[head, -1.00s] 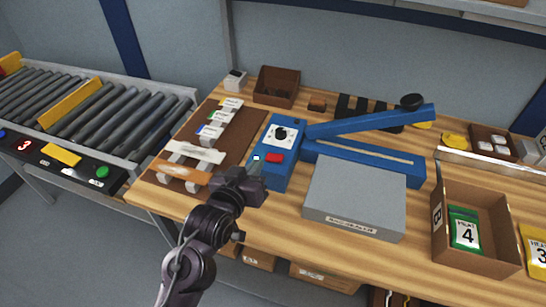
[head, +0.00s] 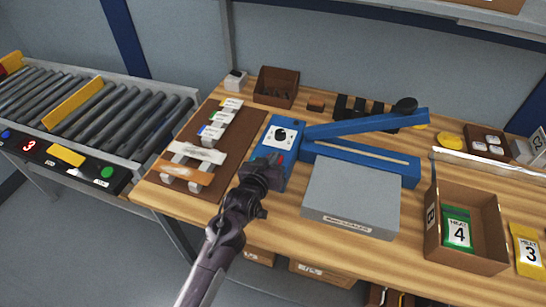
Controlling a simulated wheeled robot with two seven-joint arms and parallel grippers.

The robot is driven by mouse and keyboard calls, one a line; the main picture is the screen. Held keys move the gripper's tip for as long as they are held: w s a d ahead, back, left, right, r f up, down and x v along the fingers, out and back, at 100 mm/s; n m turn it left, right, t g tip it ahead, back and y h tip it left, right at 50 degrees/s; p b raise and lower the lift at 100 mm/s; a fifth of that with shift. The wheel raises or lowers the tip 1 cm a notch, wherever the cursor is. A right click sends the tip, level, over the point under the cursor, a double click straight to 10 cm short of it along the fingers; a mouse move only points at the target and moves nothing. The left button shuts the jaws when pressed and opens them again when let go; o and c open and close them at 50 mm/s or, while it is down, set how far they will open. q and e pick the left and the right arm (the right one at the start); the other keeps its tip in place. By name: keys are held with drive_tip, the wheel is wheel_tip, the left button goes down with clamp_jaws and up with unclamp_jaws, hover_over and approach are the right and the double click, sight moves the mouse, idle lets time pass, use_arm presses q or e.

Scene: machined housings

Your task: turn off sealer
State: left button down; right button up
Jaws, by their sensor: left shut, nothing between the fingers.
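The blue sealer (head: 362,163) stands on the wooden table, its long arm raised at an angle. Its control box (head: 268,138) has a white dial plate with a black knob (head: 281,133). A red switch (head: 280,158) sits below the knob and is mostly hidden by my gripper. My left gripper (head: 275,163) is shut and empty, with its tips at the red switch. I cannot tell whether they touch it or how the switch is set. My right gripper is not in view.
A grey platform (head: 352,195) stands in front of the sealer. A brown board (head: 238,130) with labelled packets lies left of it. A cardboard box (head: 483,240) holding a green packet stands at right. A roller conveyor (head: 120,115) stands at far left.

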use_arm(q)
drive_tip(key=shift+f, duration=0.2)
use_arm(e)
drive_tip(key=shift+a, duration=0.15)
use_arm(q)
drive_tip(key=shift+d, duration=0.1)
drive_tip(key=shift+s+d+f+m, duration=0.1)
drive_tip(key=shift+d+f+m, duration=0.1)
drive_tip(key=shift+f+m, duration=0.4)
drive_tip(key=shift+r, duration=0.25)
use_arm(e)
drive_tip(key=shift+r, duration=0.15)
use_arm(q)
drive_tip(key=shift+r+p, duration=0.3)
drive_tip(key=shift+p, duration=0.05)
drive_tip(key=r+p, duration=0.3)
drive_tip(key=shift+s+d+r, duration=0.15)
drive_tip(key=shift+d+r, duration=0.15)
drive_tip(key=shift+r, duration=0.05)
drive_tip(key=d+b+v, duration=0.1)
drive_tip(key=b+v, duration=0.2)
drive_tip(key=v, duration=0.6)
drive_tip(key=shift+s, duration=0.6)
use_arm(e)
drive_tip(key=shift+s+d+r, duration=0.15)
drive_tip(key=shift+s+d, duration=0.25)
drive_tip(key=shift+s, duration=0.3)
